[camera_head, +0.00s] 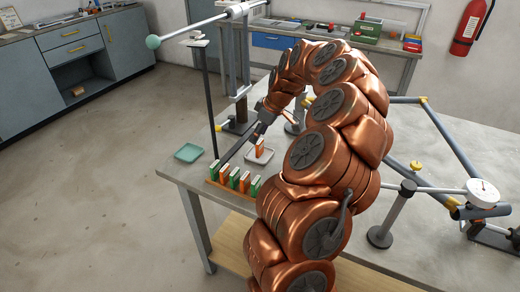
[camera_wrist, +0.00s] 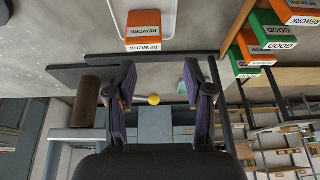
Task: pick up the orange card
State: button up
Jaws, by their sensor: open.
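An orange card (camera_head: 260,147) stands upright on a small white tray (camera_head: 266,157) on the table. In the wrist view the orange card (camera_wrist: 143,23) shows at the top, with a white edge reading REWORK, inside the white-rimmed tray (camera_wrist: 113,14).
A wooden rack (camera_head: 235,188) holds several green and orange cards at the table's front left corner. Wrist-view labels on the green card (camera_wrist: 275,30) read GOOD. A teal tray (camera_head: 189,152) lies left of a tall dark post (camera_head: 208,100). A dial gauge stand (camera_head: 380,235) stands right.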

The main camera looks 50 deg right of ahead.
aim_at(257, 148)
jog(key=shift+s+d+f, duration=0.15)
jog(key=shift+d+f, duration=0.15)
jog(key=shift+d, duration=0.3)
jog(key=shift+s+d+f, duration=0.15)
jog(key=shift+d+f, duration=0.1)
jog(key=shift+d, duration=0.3)
jog(key=shift+p+x, duration=1.45)
jog(key=shift+x, duration=2.35)
jog(key=c, duration=0.7)
jog(key=shift+o, duration=0.2)
notch_tip(257, 148, up, 10)
jog(key=b, duration=0.2)
jog(key=shift+r+b, duration=0.15)
jog(key=shift+b, duration=0.15)
